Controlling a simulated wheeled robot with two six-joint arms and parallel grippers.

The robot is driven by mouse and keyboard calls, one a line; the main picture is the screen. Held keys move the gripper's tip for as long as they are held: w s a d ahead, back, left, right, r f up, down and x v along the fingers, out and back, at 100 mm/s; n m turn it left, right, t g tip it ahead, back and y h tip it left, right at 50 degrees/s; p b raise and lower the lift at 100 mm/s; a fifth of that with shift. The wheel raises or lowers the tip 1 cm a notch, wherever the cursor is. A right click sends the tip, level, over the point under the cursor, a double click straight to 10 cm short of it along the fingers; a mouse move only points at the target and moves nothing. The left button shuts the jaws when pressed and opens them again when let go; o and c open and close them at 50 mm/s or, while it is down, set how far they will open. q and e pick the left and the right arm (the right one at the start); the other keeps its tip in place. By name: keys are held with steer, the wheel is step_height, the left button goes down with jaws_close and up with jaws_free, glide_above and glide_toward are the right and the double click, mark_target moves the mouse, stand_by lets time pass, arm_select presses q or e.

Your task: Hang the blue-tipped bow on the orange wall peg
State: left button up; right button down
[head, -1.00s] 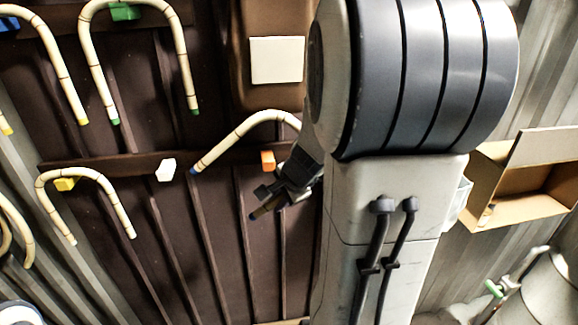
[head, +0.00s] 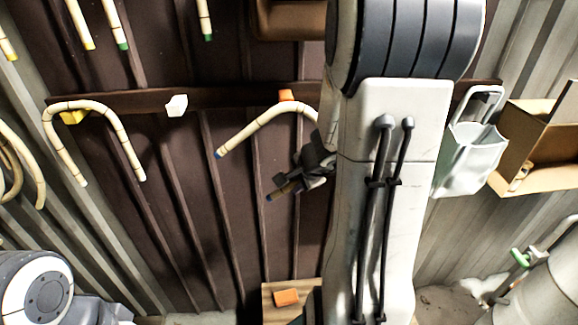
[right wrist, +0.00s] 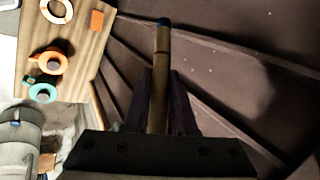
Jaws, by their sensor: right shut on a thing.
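The blue-tipped bow (head: 248,133) is a pale curved rod with dark bands, held by my right gripper (head: 290,187) in front of the brown wall. One blue tip points down-left; the other leg end, also blue, sticks out past the jaws. That leg stands between the fingers in the right wrist view (right wrist: 161,75). The orange wall peg (head: 286,95) shows just above the top of the bow's arch. I cannot tell whether they touch. The right end of the bend is hidden behind my right arm. My left gripper is out of view.
A yellow peg (head: 72,118) bears another bow (head: 95,105). A white peg (head: 176,105) is empty. Right are a pale bin (head: 465,160) and an open cardboard box (head: 540,140). Below, a wooden table (right wrist: 72,68) holds an orange block (right wrist: 97,20) and several rings.

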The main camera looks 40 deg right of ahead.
steer(key=w+d+p, duration=0.2)
steer(key=w, duration=0.1)
steer(key=w+d+p, duration=0.2)
steer(key=w, duration=0.1)
steer(key=w+d+p, duration=0.1)
steer(key=w+d, duration=0.1)
steer(key=w, duration=0.2)
steer(key=shift+d+p, duration=0.1)
steer(key=shift+p, duration=0.3)
steer(key=shift+f, duration=0.2)
steer(key=shift+f+b, duration=0.25)
steer(key=shift+b, duration=0.25)
steer(key=c, duration=0.7)
jaws_free()
